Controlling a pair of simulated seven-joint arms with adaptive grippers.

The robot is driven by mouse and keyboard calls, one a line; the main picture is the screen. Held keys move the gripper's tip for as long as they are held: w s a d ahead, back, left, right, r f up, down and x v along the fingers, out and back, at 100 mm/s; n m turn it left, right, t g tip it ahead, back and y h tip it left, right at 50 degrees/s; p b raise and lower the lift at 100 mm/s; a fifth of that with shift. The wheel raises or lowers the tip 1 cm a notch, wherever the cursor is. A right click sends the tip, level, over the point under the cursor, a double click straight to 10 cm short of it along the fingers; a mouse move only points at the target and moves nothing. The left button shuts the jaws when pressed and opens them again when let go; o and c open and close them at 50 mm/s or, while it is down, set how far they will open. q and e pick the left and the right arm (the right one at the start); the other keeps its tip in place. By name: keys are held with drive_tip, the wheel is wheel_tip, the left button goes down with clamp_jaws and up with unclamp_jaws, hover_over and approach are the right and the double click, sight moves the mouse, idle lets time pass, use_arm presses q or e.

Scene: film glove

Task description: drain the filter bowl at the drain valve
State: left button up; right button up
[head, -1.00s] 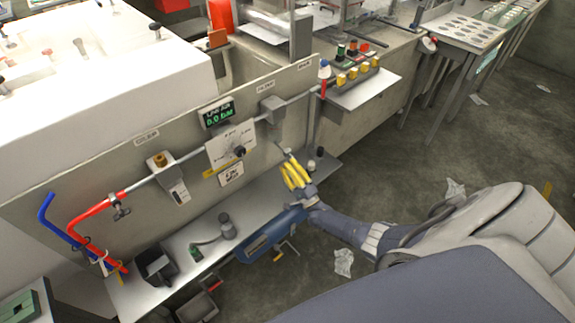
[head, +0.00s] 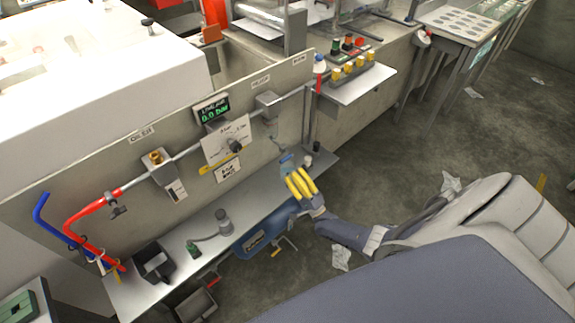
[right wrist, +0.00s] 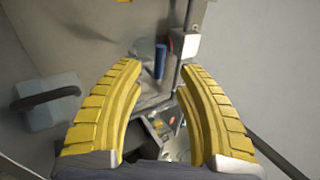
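The grey filter head (head: 267,99) sits on the pipe along the upright panel, below a label that seems to read FILTER. The bowl and its drain valve are too small to make out clearly beneath it. My right gripper (head: 297,178) has yellow ribbed fingers and is below and to the right of the filter head, apart from it, above the shelf's right end. A small blue-grey piece shows at its fingertips; I cannot tell whether they touch. In the right wrist view the fingers (right wrist: 158,75) are spread with nothing clasped between them. My left gripper is not in view.
The panel carries a pressure display (head: 210,108) reading 0.0 bar, a dial plate (head: 226,141) and a red hose (head: 87,213). The shelf (head: 180,244) below holds a black box (head: 153,262) and a grey fitting (head: 223,221). Open floor lies right.

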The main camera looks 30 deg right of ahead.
drive_tip(key=shift+v, duration=2.6)
drive_tip(key=s+a+f+n+g, duration=0.3)
drive_tip(key=s+f+n+g, duration=0.15)
drive_tip(key=f, duration=0.55)
drive_tip(key=s+a+f+n+g+h, duration=0.1)
drive_tip(key=s+a+f+n+g, duration=0.25)
drive_tip(key=s+f, duration=0.4)
drive_tip(key=s+a+f+n+g, duration=0.3)
drive_tip(key=f+n+g, duration=0.1)
drive_tip(key=f, duration=0.7)
drive_tip(key=s+a+f+n+g, duration=0.1)
drive_tip(key=s+f+n+g, duration=0.1)
drive_tip(key=s, duration=0.8)
drive_tip(key=s+a+f+n+g+h, duration=0.1)
drive_tip(key=s+f+n+g, duration=0.2)
drive_tip(key=s, duration=0.8)
drive_tip(key=s+a+f+n+g+h, duration=0.1)
drive_tip(key=s+f+n+g, duration=0.2)
drive_tip(key=s+f+g, duration=0.3)
drive_tip(key=s+f, duration=0.2)
drive_tip(key=s, duration=0.3)
drive_tip(key=shift+s+a+f, duration=0.2)
drive_tip(key=shift+f, duration=0.15)
